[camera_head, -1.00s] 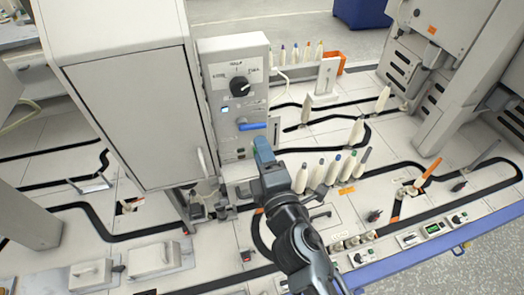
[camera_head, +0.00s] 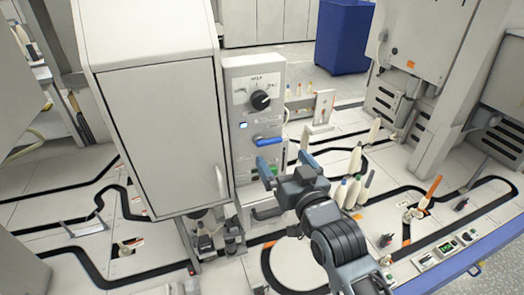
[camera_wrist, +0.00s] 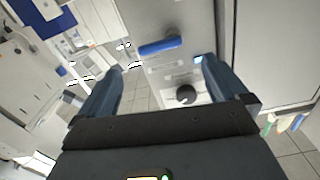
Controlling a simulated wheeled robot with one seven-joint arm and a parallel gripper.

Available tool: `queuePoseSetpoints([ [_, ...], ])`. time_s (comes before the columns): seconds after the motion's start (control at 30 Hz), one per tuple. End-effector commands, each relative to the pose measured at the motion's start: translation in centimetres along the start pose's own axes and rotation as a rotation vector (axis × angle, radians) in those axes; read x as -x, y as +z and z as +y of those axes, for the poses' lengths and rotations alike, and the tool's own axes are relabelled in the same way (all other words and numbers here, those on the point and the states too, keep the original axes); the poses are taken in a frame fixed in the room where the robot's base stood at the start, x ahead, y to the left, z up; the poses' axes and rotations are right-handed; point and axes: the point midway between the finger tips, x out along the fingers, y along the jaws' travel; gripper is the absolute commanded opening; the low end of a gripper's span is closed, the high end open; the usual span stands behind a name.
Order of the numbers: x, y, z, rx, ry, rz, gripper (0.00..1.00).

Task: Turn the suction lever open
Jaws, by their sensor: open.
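The suction lever, a blue bar (camera_head: 268,142), lies roughly horizontal on the front of the grey control panel (camera_head: 242,92), below a black round knob (camera_head: 260,100). In the wrist view the lever (camera_wrist: 160,46) is seen between and just beyond the fingertips, with the knob (camera_wrist: 186,95) lower in the picture. My gripper (camera_head: 272,170) is in front of the panel and a little below the lever in the head view. Its blue fingers are spread and empty in the wrist view (camera_wrist: 163,64). No contact with the lever shows.
A tall grey cabinet (camera_head: 160,120) with a handle stands left of the panel. Several white bobbins (camera_head: 352,190) stand on the tray to the right of my arm. A metal bracket (camera_head: 322,108) stands behind. Black tracks (camera_head: 480,190) run across the tray.

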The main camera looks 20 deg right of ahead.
Motion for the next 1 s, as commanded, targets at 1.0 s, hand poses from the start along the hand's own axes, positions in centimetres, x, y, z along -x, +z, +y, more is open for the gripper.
queuePoseSetpoints([
  [1.0, -6.6, 0.0, -0.1, 0.006, -0.001, 0.0, 0.81],
])
